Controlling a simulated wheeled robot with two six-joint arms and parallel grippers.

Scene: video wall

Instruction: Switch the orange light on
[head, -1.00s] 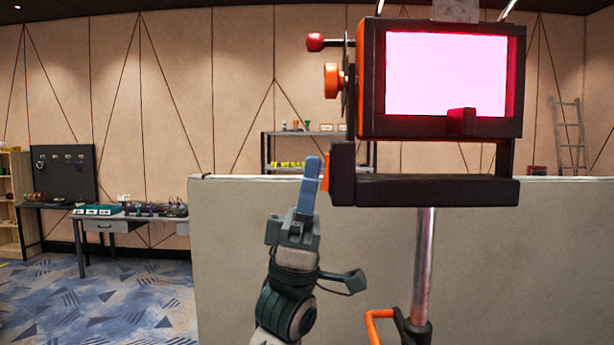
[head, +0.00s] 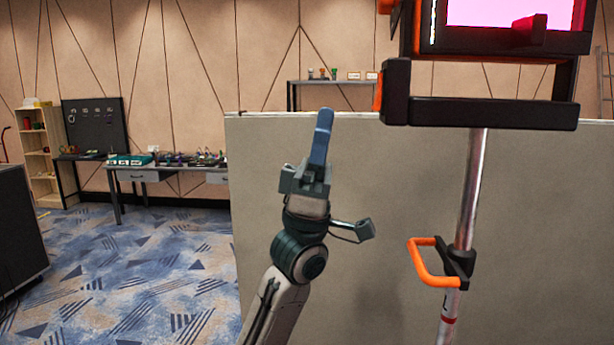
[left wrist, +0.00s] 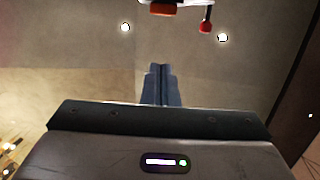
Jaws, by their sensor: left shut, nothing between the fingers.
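The light is a dark boxy lamp with orange sides and a glowing pink-white panel (head: 510,12), cut off by the top edge of the head view. It stands on a metal pole (head: 472,190). An orange knob (head: 386,5) shows at its left side. In the left wrist view, an orange-red knob (left wrist: 163,9) and a red ball-ended lever (left wrist: 206,26) show at the top. My left gripper (head: 325,115) is shut and empty, pointing up. In the head view it appears left of the lamp's lower bracket (head: 480,112), apart from it. My right gripper is out of view.
An orange clamp handle (head: 420,262) sticks out left from the pole. A pale low partition (head: 370,210) stands behind the arm. A workbench (head: 140,174), wooden shelf (head: 38,165) and dark cabinet (head: 18,230) are at left, with open carpet between.

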